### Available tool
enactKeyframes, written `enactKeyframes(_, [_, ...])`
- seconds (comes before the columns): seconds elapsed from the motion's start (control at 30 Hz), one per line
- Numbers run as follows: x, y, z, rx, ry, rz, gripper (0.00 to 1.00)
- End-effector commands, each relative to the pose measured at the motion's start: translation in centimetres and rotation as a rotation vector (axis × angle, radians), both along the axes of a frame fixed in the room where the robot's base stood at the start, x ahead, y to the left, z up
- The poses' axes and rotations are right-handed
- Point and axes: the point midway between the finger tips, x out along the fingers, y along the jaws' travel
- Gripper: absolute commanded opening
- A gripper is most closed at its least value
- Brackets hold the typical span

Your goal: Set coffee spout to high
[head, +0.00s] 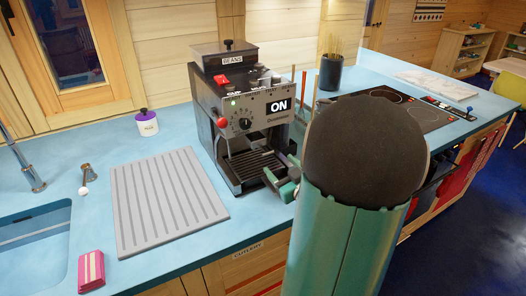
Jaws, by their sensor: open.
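The coffee machine (205,106) stands on the blue counter near the middle, a dark box with a grey front, a red switch on top, a black dial, a red ball knob at its left and an "ON" display. A dark opening with a slatted drip tray (252,164) is at its lower front. The spout is small and dark in that opening, and I cannot tell its height. My gripper (277,179) is open at the machine's lower right front, close to the drip tray. My arm hides part of it, and I cannot tell whether it touches the machine.
A grey ribbed mat (168,203) lies left of the machine, with a sink (35,250) and a pink sponge (91,271) beyond. A white jar with a purple lid (147,123) stands behind. A dark utensil pot (330,73) and a cooktop (395,108) are to the right.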

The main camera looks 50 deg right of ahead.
Motion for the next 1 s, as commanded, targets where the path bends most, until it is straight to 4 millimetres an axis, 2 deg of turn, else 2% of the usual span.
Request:
enactKeyframes(0.2, [4.5,-1.2,0.0,0.001,0.000,0.004,0.65])
enactKeyframes(0.4, [7.9,-2.1,0.0,0.001,0.000,0.004,0.65])
enactKeyframes(0.6, [9.4,-2.4,0.0,0.001,0.000,0.003,0.65])
enactKeyframes(0.83, [9.5,-2.4,0.0,0.001,0.000,0.003,0.65])
enactKeyframes(0.87, [9.5,-2.4,0.0,0.001,0.000,0.003,0.63])
enactKeyframes(1.0, [9.5,-2.4,0.0,0.001,0.000,0.003,0.35])
